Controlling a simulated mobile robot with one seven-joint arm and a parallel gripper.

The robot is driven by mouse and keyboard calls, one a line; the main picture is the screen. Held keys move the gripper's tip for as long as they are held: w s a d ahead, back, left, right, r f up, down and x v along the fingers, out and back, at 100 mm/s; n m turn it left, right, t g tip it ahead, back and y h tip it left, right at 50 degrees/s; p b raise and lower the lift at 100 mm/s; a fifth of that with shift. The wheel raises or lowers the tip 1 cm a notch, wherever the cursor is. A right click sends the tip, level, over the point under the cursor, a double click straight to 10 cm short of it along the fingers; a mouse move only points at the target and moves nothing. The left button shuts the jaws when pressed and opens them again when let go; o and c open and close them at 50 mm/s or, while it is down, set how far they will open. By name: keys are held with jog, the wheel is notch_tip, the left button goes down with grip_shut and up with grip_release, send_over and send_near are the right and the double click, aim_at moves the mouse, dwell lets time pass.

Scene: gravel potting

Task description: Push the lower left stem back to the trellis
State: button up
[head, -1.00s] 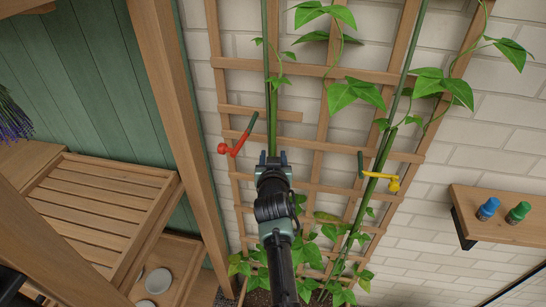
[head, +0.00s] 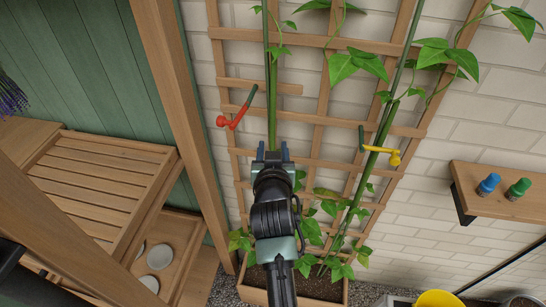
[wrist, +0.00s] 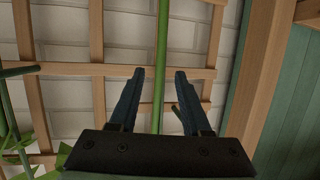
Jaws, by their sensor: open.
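The left stem (head: 272,100) is a green, nearly vertical stalk in front of the wooden trellis (head: 316,118). In the wrist view the stem (wrist: 162,50) runs between the two fingers of my gripper (wrist: 160,74), with space on both sides. In the head view my gripper (head: 272,151) is open, pointing up at the stem below the red clip. The stem's lower part is hidden behind my arm. I cannot tell how far the stem stands off the trellis.
A red clip (head: 235,118) is on the trellis's left side. A yellow clip (head: 384,153) is at the leaning right stem (head: 382,130). Leaves and a planter (head: 323,290) are below. A wooden post (head: 175,110) stands left; a shelf (head: 500,195) holds blue and green items at right.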

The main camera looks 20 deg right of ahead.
jog(key=shift+v, duration=1.7)
jog(key=shift+r, duration=0.1)
jog(key=a+r+n+t+y+b, duration=0.1)
jog(key=a+r+t, duration=0.35)
jog(key=r, duration=0.85)
jog(key=a+r+n+t, duration=0.1)
jog(key=a+r+t, duration=0.3)
jog(key=r, duration=1)
jog(key=s+a+r+n+t+y, duration=0.1)
jog(key=s+a+r, duration=0.3)
jog(key=s+r, duration=0.4)
jog(key=s+a+r+n+t+y, duration=0.1)
jog(key=s+a+r+t+y, duration=0.2)
jog(key=s+r, duration=0.4)
notch_tip(320, 180, up, 5)
jog(key=shift+s+a+f+n+t, duration=0.1)
jog(key=shift+s+a+n+t, duration=0.3)
jog(key=shift+a+t, duration=0.55)
jog(key=shift+a, duration=0.15)
jog(key=shift+g, duration=0.3)
